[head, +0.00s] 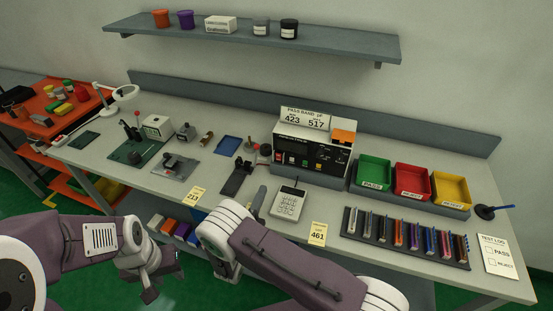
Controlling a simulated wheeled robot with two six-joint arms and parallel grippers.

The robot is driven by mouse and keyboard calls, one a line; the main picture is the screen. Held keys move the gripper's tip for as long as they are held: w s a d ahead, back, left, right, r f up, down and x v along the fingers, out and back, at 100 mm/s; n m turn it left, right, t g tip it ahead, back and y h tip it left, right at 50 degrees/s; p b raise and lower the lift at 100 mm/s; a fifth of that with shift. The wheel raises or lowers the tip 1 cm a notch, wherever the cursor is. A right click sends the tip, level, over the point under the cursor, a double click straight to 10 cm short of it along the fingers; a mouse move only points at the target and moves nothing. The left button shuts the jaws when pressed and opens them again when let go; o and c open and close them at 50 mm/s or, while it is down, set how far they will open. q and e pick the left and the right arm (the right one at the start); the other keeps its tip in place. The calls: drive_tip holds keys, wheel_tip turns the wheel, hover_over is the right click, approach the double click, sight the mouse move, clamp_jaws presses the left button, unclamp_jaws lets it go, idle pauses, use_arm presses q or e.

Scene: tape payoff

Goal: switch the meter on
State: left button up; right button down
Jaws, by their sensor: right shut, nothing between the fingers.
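The meter (312,153) is a white-topped box with a black front at the back of the bench. Its front carries small coloured buttons, and its screen looks dark. A pass band sign reading 423 and 517 stands above it. My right gripper (258,199) shows as a narrow grey shape beyond my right arm, in front of the meter and apart from it. It is shut and empty; the arm hides much of it. My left gripper (163,281) hangs in front of the bench's near edge, apparently open and empty, far from the meter.
A black fixture (238,179) lies left of the keypad. A shelf (250,40) hangs above.

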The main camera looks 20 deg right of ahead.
sight(279, 154)
drive_tip(key=p+x, duration=0.3)
drive_tip(key=x, duration=1.1)
drive_tip(key=shift+w+d+f, duration=0.1)
drive_tip(key=shift+w+d, duration=0.05)
drive_tip(key=shift+w, duration=0.05)
